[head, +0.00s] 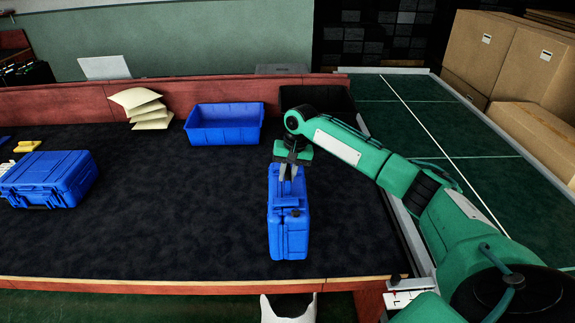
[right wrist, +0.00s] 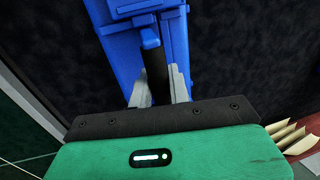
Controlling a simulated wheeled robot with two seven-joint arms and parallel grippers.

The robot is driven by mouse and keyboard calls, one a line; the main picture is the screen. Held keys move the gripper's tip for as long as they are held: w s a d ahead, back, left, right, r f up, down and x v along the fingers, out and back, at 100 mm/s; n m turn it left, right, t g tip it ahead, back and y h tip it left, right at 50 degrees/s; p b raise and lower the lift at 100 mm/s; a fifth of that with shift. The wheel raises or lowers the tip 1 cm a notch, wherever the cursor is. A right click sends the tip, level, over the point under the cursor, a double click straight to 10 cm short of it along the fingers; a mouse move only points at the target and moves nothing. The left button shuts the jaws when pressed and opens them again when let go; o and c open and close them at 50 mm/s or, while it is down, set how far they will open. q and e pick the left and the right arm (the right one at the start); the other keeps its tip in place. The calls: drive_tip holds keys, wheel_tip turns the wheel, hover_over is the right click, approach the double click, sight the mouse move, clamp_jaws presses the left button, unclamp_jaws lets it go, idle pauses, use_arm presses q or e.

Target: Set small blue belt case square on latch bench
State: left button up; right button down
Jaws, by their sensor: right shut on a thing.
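A small blue case (head: 289,228) stands upright on its narrow side over the dark bench top (head: 190,225), near its front edge. My right gripper (head: 286,174) comes down on it from above and is shut on its handle. In the right wrist view the fingers (right wrist: 158,92) close around the dark handle bar, and the blue case (right wrist: 112,30) fills the top. I cannot tell whether its underside touches the surface. A larger blue case (head: 48,180) lies flat at the left. My left gripper is not in view.
A blue open bin (head: 224,124) and a stack of cream pads (head: 143,106) stand at the back by the red wall (head: 60,103). Small yellow items (head: 27,146) lie at far left. A green lined surface (head: 440,125) and cardboard boxes (head: 505,55) are at right. The middle is clear.

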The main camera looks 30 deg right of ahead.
drive_tip(key=shift+f+p, duration=0.35)
drive_tip(key=shift+f, duration=1.4)
drive_tip(key=c, duration=1.3)
unclamp_jaws()
drive_tip(key=shift+s+f, duration=0.1)
drive_tip(key=r+b, duration=0.1)
drive_tip(key=r, duration=0.3)
drive_tip(key=d+r, duration=0.1)
drive_tip(key=r, duration=0.3)
drive_tip(key=s+d+r+b, duration=0.1)
drive_tip(key=r, duration=0.3)
drive_tip(key=shift+s+b, duration=0.1)
drive_tip(key=shift+b, duration=0.25)
drive_tip(key=shift+f, duration=0.1)
